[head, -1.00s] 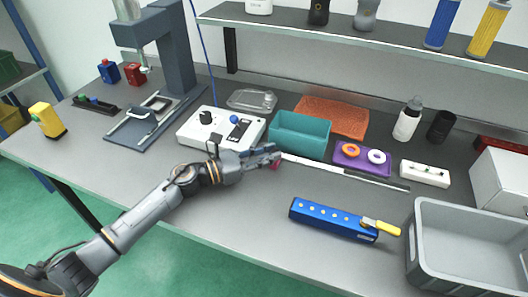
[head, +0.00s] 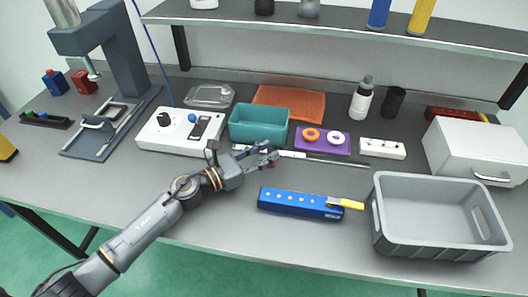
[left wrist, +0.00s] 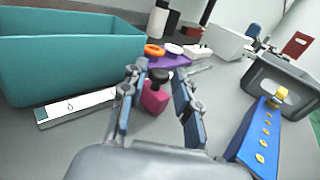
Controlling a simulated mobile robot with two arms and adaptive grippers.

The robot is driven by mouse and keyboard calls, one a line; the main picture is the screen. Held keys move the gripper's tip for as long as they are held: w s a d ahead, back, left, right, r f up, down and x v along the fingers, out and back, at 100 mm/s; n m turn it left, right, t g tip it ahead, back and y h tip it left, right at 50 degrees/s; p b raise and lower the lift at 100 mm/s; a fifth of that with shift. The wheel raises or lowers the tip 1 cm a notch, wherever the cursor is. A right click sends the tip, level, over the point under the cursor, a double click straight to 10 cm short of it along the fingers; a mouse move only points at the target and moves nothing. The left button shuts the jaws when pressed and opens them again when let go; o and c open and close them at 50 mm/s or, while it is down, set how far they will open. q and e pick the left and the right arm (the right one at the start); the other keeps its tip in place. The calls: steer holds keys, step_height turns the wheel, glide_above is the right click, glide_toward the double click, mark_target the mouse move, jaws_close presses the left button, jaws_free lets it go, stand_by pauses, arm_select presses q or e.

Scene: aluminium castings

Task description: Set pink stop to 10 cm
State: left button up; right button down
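The pink stop (left wrist: 155,95) has a dark knob on top and sits at the rail (head: 335,162), a thin strip with a white printed part at its left end. In the left wrist view the stop shows between the two spread fingers of my left gripper (left wrist: 158,88), with clear space on both sides. In the head view the gripper (head: 271,152) is over the rail and hides most of the stop; only a bit of pink shows below the fingers. The scale marks are too small to read. My right gripper is not seen.
A teal bin (head: 258,123) stands just behind the rail. A purple tray (head: 322,147) with orange and white rings is right of it. A blue block with a yellow handle (head: 300,204) lies in front, and a grey crate (head: 440,245) stands at the right.

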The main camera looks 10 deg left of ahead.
arm_select(q)
steer(key=shift+s+a, duration=0.15)
steer(key=v, duration=1.1)
steer(key=shift+s+a, duration=0.2)
steer(key=shift+s, duration=0.05)
